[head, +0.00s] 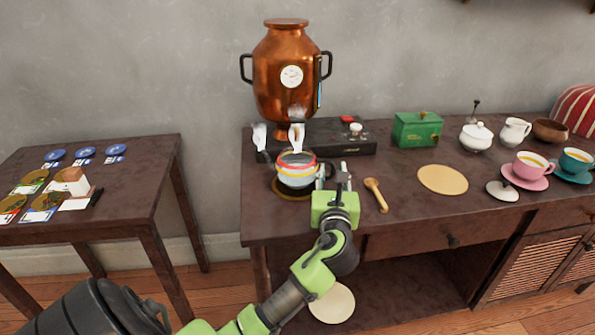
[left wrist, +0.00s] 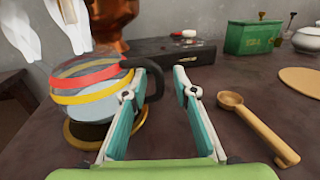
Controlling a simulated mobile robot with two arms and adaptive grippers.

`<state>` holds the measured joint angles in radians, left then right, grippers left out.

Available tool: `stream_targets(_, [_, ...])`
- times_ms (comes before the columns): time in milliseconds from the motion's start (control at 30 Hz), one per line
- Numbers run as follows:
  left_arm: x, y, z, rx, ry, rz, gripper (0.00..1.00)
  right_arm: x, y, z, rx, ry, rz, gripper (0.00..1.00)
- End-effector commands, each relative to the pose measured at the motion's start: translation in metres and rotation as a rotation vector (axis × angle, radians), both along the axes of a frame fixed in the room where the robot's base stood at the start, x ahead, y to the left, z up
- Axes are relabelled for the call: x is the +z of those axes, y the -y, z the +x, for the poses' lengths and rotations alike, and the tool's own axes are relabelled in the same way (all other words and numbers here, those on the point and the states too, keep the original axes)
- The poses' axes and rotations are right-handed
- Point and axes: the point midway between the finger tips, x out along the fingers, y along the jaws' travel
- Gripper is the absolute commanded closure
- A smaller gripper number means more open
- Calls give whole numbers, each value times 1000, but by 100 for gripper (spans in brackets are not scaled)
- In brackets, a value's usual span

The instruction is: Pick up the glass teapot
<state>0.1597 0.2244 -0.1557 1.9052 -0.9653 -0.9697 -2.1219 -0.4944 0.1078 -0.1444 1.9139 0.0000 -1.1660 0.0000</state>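The glass teapot (head: 296,176) has red and yellow bands and a dark handle. It stands on a round golden mat (head: 284,193) in front of the copper urn, and steam rises above it. In the left wrist view the teapot (left wrist: 88,92) is at the left, with its handle (left wrist: 157,84) partly behind my left finger. My left gripper (head: 337,176) is just right of the teapot by the handle. Its fingers (left wrist: 167,70) are apart, and the handle's outer edge shows between them near the left one. Contact cannot be told. My right gripper is not in view.
A wooden scoop (head: 376,194) lies right of the gripper. A copper urn (head: 286,80) and black scale-like unit (head: 345,138) stand behind. A green box (head: 417,129), round mat (head: 442,179) and pink cup (head: 530,165) are farther right. A side table (head: 110,185) stands left.

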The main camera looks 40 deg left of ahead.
Motion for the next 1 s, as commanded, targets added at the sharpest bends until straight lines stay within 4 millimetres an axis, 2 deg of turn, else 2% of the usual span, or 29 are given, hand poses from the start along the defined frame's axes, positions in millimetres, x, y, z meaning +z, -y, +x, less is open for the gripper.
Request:
stream_targets(167, [0,0,1,-1,0,0,74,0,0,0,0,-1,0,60])
stream_targets(200, [0,0,0,-1,0,0,76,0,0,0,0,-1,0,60])
stream_targets(300, [0,0,0,-1,0,0,100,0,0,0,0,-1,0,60])
stream_targets(1000, [9,0,0,-1,2,2,100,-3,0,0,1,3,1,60])
